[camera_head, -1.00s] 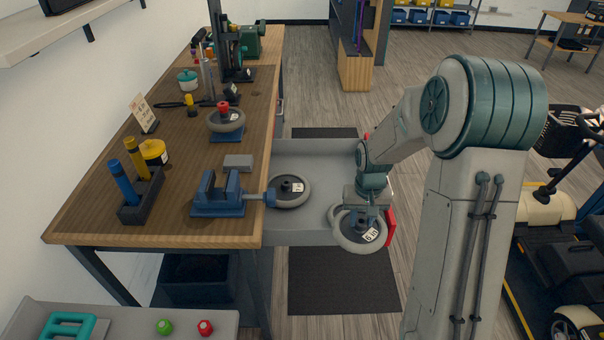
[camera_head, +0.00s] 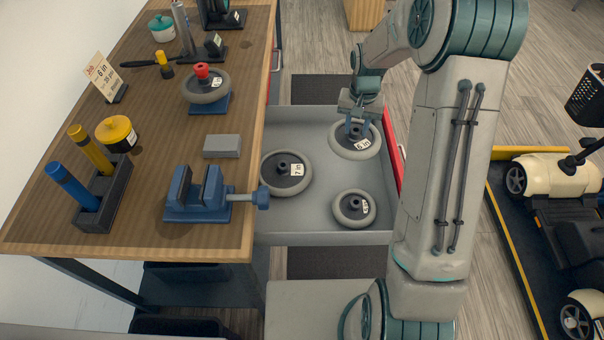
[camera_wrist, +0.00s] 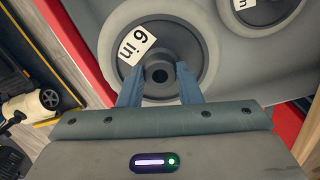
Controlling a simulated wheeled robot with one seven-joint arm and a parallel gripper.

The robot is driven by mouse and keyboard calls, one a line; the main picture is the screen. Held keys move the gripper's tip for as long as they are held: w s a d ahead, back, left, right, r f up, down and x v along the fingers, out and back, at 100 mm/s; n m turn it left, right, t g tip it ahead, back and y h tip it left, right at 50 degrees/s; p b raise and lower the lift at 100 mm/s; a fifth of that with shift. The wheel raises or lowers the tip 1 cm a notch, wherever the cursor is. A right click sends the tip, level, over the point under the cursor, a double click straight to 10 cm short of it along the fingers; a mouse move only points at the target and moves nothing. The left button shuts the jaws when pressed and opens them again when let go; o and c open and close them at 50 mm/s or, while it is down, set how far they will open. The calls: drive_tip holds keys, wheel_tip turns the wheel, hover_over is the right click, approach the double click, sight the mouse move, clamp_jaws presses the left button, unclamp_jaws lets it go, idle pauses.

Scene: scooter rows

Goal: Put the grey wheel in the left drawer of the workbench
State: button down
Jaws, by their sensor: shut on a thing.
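The grey wheel (camera_head: 342,147), labelled "6 in", lies flat in the back right part of the open drawer (camera_head: 325,232) of the workbench (camera_head: 240,243). It appears to rest on the drawer floor, though its underside is hidden. My gripper (camera_head: 357,128) is above it with the fingers shut on its dark central hub. In the wrist view my gripper (camera_wrist: 162,82) has one finger on each side of the hub of the grey wheel (camera_wrist: 185,25), and the label faces up.
A "7 in" wheel (camera_head: 286,186) and a smaller wheel (camera_head: 354,222) lie in the drawer. Another wheel (camera_head: 206,94) with a red knob sits on the bench. A blue vise (camera_head: 197,207) has its handle over the drawer's left side. The red drawer front (camera_head: 391,150) is at the right.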

drive_tip(key=w+f+m+b, duration=0.3)
drive_tip(key=w+m+b, duration=0.3)
drive_tip(key=w, duration=0.5)
wheel_tip(320, 180, down, 9)
drive_tip(key=shift+d+f+p, duration=0.1)
drive_tip(key=shift+p, duration=0.55)
drive_tip(key=shift+f, duration=0.2)
drive_tip(key=c, duration=1)
unclamp_jaws()
drive_tip(key=shift+s, duration=0.1)
drive_tip(key=shift+c, duration=0.2)
drive_tip(key=shift+r, duration=0.15)
